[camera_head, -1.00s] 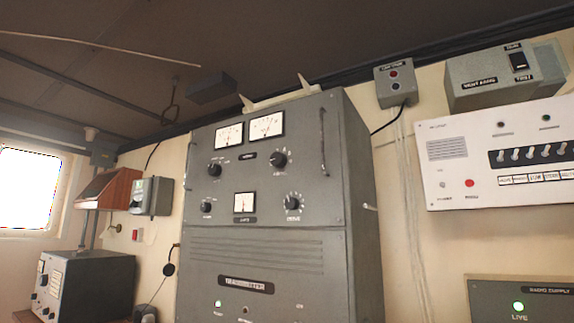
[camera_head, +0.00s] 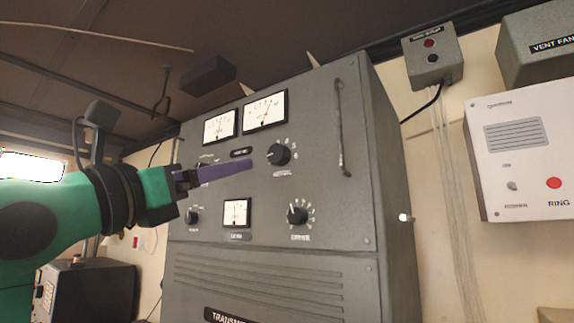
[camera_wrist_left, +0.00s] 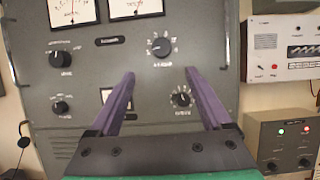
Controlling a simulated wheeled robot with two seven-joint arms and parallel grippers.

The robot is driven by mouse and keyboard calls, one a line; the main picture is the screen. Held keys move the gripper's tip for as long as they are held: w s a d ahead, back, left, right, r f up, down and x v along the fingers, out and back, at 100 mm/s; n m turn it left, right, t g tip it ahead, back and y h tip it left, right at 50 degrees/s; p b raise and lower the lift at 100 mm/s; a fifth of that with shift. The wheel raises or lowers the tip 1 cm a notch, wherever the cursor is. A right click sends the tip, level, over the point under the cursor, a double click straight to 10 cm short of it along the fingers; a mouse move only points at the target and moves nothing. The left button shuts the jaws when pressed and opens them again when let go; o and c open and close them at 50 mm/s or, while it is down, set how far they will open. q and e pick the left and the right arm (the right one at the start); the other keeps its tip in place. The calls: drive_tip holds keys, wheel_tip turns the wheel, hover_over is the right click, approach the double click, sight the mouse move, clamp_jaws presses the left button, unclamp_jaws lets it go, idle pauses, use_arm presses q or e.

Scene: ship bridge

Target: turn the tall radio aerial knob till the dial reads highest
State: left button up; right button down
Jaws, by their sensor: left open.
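The tall grey radio cabinet (camera_head: 345,215) fills the middle of the head view. Its upper right black knob, which looks labelled aerial (camera_head: 279,154), has a pale pointer line; it also shows in the left wrist view (camera_wrist_left: 161,46). Two white meters (camera_head: 220,126) (camera_head: 264,110) sit above it, and a smaller meter (camera_head: 236,212) below. My left gripper (camera_head: 250,164) reaches in from the left, its purple fingers apart and empty. In the wrist view the fingertips (camera_wrist_left: 160,74) frame the space just below the aerial knob, not touching it. My right gripper is out of view.
The drive knob (camera_head: 298,214) lies below the aerial knob, and two more knobs sit on the panel's left. A vertical handle (camera_head: 342,125) stands at the panel's right edge. A white ring panel (camera_head: 520,145) and a small grey box (camera_head: 433,56) are on the right wall.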

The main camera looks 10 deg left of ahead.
sight(275, 155)
use_arm(q)
drive_tip(key=p+x, duration=0.7)
drive_tip(key=x, duration=0.6)
drive_tip(key=shift+d+r, duration=0.2)
drive_tip(key=shift+d, duration=0.05)
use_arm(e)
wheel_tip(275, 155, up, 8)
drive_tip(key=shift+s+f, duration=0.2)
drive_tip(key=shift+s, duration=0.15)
use_arm(q)
drive_tip(key=shift+s, duration=0.1)
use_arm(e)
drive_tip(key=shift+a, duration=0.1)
use_arm(q)
clamp_jaws()
